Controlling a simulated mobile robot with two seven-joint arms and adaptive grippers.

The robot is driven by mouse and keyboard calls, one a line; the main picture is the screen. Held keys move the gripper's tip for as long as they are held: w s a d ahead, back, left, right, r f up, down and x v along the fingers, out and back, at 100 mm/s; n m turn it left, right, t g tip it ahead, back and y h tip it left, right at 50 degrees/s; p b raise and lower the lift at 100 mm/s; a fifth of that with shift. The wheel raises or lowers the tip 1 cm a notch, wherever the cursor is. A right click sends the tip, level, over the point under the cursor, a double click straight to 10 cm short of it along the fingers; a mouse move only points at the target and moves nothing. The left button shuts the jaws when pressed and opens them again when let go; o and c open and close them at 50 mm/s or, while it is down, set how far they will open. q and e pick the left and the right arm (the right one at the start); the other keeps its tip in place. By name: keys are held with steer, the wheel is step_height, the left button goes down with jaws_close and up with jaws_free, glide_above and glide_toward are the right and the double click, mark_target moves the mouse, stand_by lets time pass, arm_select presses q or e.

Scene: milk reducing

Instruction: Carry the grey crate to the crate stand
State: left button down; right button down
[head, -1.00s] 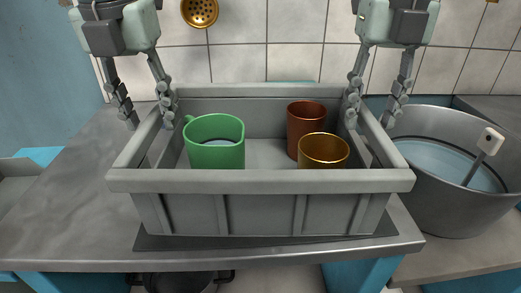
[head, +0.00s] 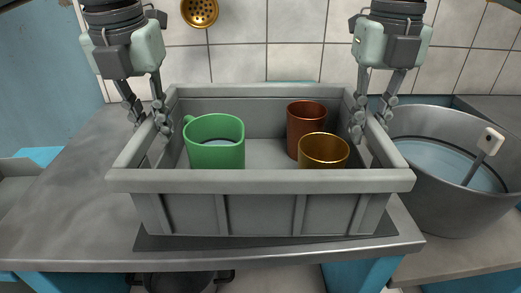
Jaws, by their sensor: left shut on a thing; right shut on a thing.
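The grey crate (head: 260,182) stands in the middle of the counter, on a darker grey mat (head: 400,243). It holds a green mug (head: 214,142) at the left, a red-brown cup (head: 305,124) at the back right and a gold cup (head: 323,151) in front of that. My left gripper (head: 150,126) is shut on the crate's left wall, with fingers on both sides of the rim. My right gripper (head: 370,128) is shut on the right wall in the same way. No separate crate stand can be made out for certain.
A large grey tub (head: 437,200) with pale liquid and a stick-like handle (head: 485,150) stands close at the right. A grey tray (head: 15,185) is at the far left. The counter (head: 75,215) left of the crate is clear. A gold strainer (head: 199,12) hangs on the tiled wall.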

arm_select(q)
steer(key=shift+r, duration=0.1)
arm_select(e)
steer(key=shift+r, duration=0.1)
stand_by(0.3)
